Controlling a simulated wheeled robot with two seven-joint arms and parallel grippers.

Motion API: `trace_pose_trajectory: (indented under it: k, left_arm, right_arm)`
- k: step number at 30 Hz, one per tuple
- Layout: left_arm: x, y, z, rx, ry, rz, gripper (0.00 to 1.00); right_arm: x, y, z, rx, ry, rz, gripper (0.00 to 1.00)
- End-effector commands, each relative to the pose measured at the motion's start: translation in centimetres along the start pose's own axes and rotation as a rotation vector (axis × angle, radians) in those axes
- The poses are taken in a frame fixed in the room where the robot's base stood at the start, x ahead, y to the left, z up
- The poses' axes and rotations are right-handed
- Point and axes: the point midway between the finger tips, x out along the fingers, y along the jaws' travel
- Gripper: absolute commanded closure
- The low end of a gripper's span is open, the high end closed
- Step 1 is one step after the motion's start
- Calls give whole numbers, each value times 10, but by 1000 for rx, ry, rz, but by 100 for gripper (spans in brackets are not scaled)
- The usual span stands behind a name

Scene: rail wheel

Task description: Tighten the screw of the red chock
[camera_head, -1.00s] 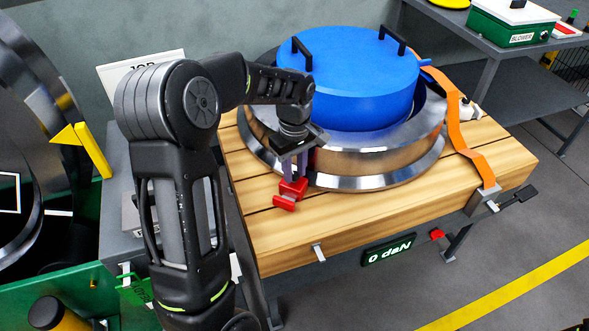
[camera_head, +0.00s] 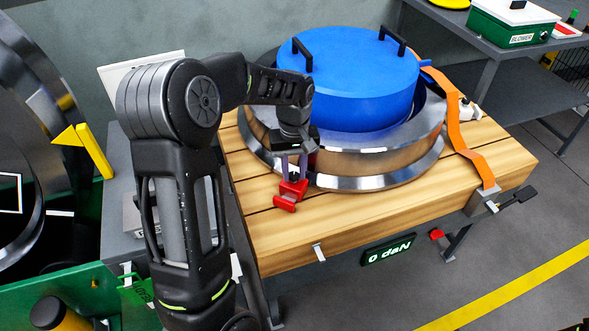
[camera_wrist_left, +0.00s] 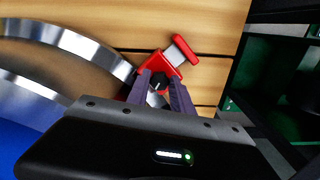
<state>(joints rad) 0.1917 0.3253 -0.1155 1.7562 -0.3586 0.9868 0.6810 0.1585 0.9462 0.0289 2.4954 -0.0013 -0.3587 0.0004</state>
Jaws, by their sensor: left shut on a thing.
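The red chock (camera_head: 287,198) lies on the wooden table top, at the front left foot of the steel rail wheel (camera_head: 375,164). In the left wrist view the chock (camera_wrist_left: 168,66) shows a pale metal shank and a red end piece, beside the wheel's shiny rim (camera_wrist_left: 100,52). My left gripper (camera_head: 293,179) points down over the chock. In the left wrist view its two purple-grey fingers (camera_wrist_left: 160,90) are shut on the dark screw head (camera_wrist_left: 158,80) of the chock, which is partly hidden between them. My right gripper is not in view.
A blue lid-like drum with two black handles (camera_head: 350,75) sits inside the wheel. An orange strap (camera_head: 457,125) runs down the table's right side. A display reading "0 daN" (camera_head: 388,249) hangs at the front edge. The front boards (camera_head: 390,215) are clear.

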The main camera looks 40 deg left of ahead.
Motion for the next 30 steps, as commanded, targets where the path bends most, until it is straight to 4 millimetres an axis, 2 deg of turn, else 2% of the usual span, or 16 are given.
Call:
trace_pose_trajectory:
  k: [30]
  left_arm:
    - [-2, -3, -3, 959, 3, 0, 100]
  right_arm:
    - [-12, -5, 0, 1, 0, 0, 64]
